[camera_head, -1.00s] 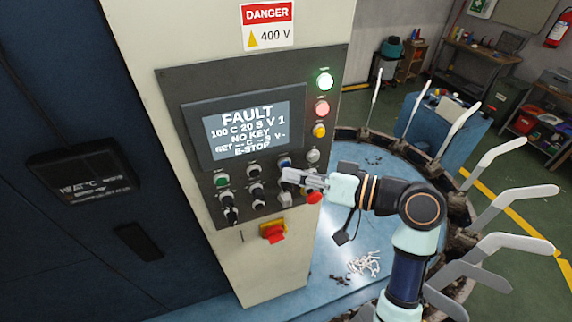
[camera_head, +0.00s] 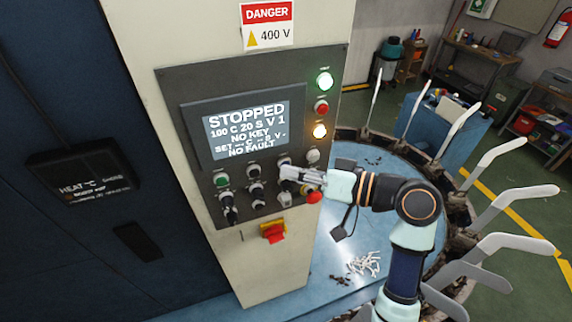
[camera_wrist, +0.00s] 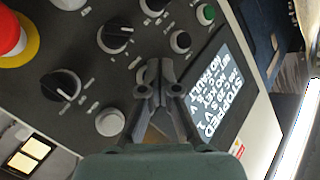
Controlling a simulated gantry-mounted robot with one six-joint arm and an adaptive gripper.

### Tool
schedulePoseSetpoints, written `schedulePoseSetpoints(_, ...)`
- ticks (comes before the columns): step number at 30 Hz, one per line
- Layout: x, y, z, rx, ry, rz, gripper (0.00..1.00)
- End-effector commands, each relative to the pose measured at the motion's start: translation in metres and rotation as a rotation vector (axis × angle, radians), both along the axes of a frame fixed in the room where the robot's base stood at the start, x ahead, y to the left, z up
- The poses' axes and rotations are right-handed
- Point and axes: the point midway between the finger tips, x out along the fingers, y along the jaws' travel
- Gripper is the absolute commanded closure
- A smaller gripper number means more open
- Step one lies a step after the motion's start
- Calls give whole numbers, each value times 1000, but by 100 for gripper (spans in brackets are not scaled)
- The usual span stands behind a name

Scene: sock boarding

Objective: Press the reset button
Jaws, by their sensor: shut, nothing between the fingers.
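The control panel (camera_head: 185,80) fills the front of the pale cabinet. Its screen (camera_head: 250,128) reads STOPPED, NO KEY and NO FAULT; it also shows in the wrist view (camera_wrist: 218,85). My gripper (camera_head: 285,172) is shut and empty, its fingertips at the upper button row, right of the middle. In the wrist view the closed fingertips (camera_wrist: 159,66) cover a button almost wholly.
A red emergency stop (camera_head: 314,197) is close below my gripper; its yellow ring shows in the wrist view. Black knobs and a green button (camera_head: 221,179) are to the left. A red-and-yellow switch (camera_head: 273,232) sits below. Lamps (camera_head: 320,131) line the panel's right edge.

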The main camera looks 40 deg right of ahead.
Motion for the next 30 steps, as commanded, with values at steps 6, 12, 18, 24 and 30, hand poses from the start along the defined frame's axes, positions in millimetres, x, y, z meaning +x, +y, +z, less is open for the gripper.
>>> schedulePoseSetpoints(6, 1, 0, 0, 0, 0, 0, 100)
schedulePoseSetpoints(12, 0, 0, 0, 0, 1, -1, 100)
schedulePoseSetpoints(18, -8, 3, 1, 1, 0, -2, 100)
schedulePoseSetpoints(24, -14, 7, 1, 0, 0, -1, 100)
schedulePoseSetpoints(30, -14, 7, 0, 0, 0, 0, 100)
